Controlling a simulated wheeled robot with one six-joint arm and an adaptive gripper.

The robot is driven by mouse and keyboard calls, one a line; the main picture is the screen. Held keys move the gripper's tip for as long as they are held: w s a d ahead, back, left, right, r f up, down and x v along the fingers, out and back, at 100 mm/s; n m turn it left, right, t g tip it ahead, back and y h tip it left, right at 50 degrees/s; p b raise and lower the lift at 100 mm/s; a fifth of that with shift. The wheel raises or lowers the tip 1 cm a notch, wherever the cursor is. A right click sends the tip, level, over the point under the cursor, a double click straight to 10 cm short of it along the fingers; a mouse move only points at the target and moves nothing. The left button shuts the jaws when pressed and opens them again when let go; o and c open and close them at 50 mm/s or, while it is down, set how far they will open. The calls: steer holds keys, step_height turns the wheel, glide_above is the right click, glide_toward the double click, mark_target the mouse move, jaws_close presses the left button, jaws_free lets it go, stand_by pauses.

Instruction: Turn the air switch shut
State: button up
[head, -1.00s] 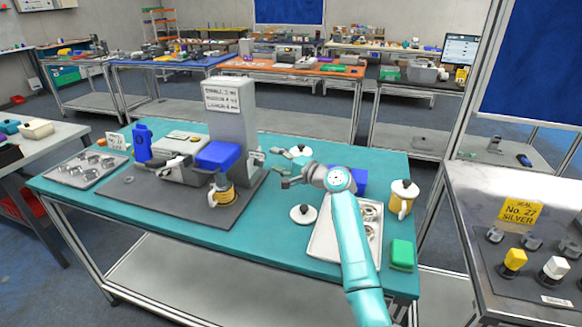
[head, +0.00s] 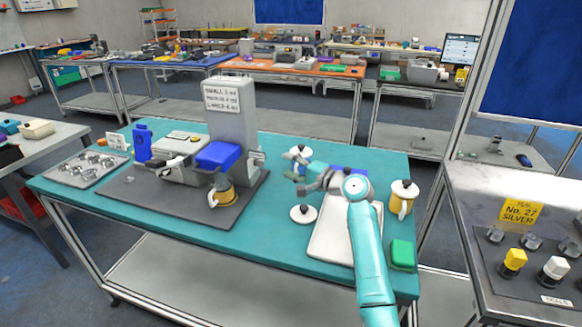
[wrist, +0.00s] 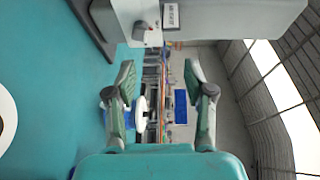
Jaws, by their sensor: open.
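The air switch appears to be the small fitting (head: 259,157) on the right side of the grey machine column (head: 232,120). My gripper (head: 298,180) is to the right of the column, apart from the switch. In the wrist view my gripper (wrist: 160,75) has its two fingers spread with nothing held between them.
White-topped fixtures (head: 303,214) stand near my gripper. A tray (head: 325,240), a yellow jar (head: 402,200) and a green block (head: 402,254) lie right. The teal table's front is clear.

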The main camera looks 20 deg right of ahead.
mark_target(263, 164)
stand_by(0.3)
steer(key=w+a+f+m, duration=0.1)
steer(key=w+a, duration=0.1)
steer(key=w, duration=0.1)
steer(key=w+a+f+m, duration=0.1)
steer(key=w+a+f, duration=0.1)
steer(key=w, duration=0.2)
steer(key=w+a+f+m, duration=0.1)
steer(key=w+a, duration=0.1)
steer(key=w, duration=0.1)
steer(key=shift+w+f+g, duration=0.2)
steer(key=shift+w+g, duration=0.05)
steer(key=shift+g, duration=0.05)
jaws_close()
